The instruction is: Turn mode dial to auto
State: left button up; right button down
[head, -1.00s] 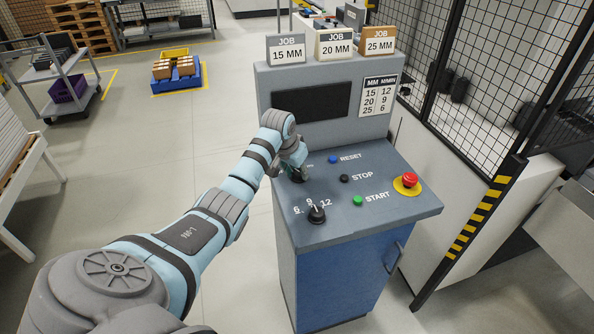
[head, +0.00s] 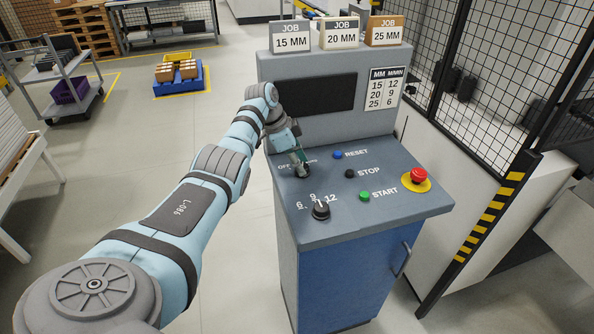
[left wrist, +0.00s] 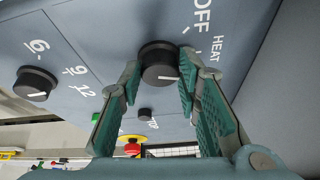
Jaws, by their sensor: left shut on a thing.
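The mode dial (head: 301,172) is a black knob on the sloped grey panel, mostly behind my left gripper in the head view. In the left wrist view the dial (left wrist: 157,56) shows close up, with a white pointer line on its face and the words OFF and HEAT printed beside it. No AUTO label can be read. My left gripper (left wrist: 158,74) is shut on the dial, one green finger pad on each side. In the head view the gripper (head: 299,161) reaches down to the panel. My right gripper is not in view.
A second black dial (head: 320,210) marked 6, 9, 12 sits nearer the front. Blue RESET (head: 338,154), black STOP (head: 350,173) and green START (head: 365,196) buttons and a red emergency button (head: 418,175) lie to the right. A screen (head: 313,93) stands behind.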

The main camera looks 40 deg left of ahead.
pick_arm(q)
jog(key=shift+w+d+f+m+b, duration=0.1)
jog(key=shift+d+m+b, duration=0.05)
jog(key=shift+m+b, duration=0.4)
jog(key=o, duration=0.8)
jog(key=shift+h, duration=0.3)
jog(key=shift+c, duration=0.2)
jog(key=o, duration=0.4)
jog(key=shift+w+d+f, duration=0.1)
jog(key=shift+w+d, duration=0.05)
jog(key=shift+w, duration=0.05)
jog(key=shift+s, duration=0.1)
jog(key=v, duration=1.2)
jog(key=shift+w, duration=0.3)
